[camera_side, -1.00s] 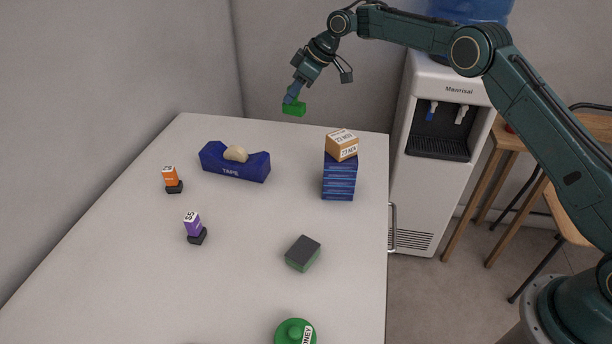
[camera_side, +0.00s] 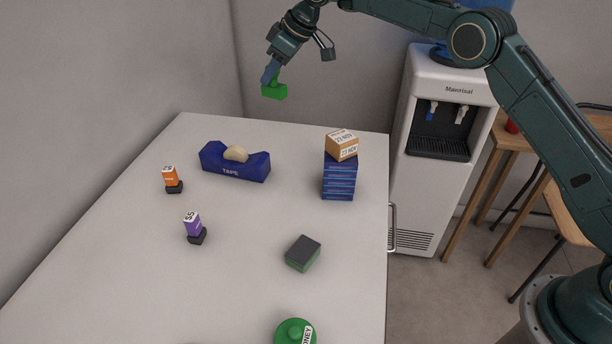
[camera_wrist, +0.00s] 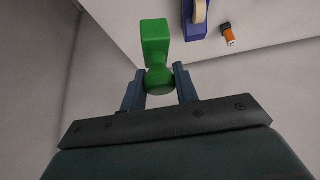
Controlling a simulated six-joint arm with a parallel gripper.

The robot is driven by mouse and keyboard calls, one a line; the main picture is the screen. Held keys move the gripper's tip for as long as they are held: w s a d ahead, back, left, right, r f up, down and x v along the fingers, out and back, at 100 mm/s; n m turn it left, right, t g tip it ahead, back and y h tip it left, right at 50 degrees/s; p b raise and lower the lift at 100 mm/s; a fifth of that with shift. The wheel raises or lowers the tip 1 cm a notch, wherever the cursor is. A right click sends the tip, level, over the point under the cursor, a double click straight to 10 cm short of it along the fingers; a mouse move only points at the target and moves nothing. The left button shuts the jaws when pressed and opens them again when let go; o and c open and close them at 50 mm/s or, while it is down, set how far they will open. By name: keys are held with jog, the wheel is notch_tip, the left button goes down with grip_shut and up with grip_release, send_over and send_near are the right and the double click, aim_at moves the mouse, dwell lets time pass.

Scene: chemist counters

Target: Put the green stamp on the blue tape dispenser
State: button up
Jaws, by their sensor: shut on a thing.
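The green stamp (camera_side: 274,91) is in my gripper (camera_side: 269,74), high above the far end of the counter. In the wrist view the green stamp (camera_wrist: 156,42) has its round knob between the two fingertips of my gripper (camera_wrist: 159,84), and its block points away from them. The blue tape dispenser (camera_side: 234,164), marked TAPE and holding a cream roll, sits on the counter near its far left side. It lies below and to the left of my gripper, well apart from the stamp. Part of the dispenser (camera_wrist: 188,25) shows at the top of the wrist view.
An orange stamp (camera_side: 170,177) and a purple stamp (camera_side: 194,225) stand left of and nearer than the dispenser. A stack of blue boxes (camera_side: 339,180) bears a cardboard box (camera_side: 342,145). A sponge (camera_side: 303,254) and a green round item (camera_side: 290,333) lie nearer.

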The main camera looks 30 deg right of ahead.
notch_tip(320, 180, up, 10)
jog(key=m, duration=0.1)
send_over(257, 155)
jog(key=shift+t, duration=0.3)
notch_tip(257, 155, down, 16)
jog(key=shift+r, duration=0.15)
jog(key=shift+f, duration=2.15)
jog(key=shift+f, duration=0.5)
jog(key=o, duration=1)
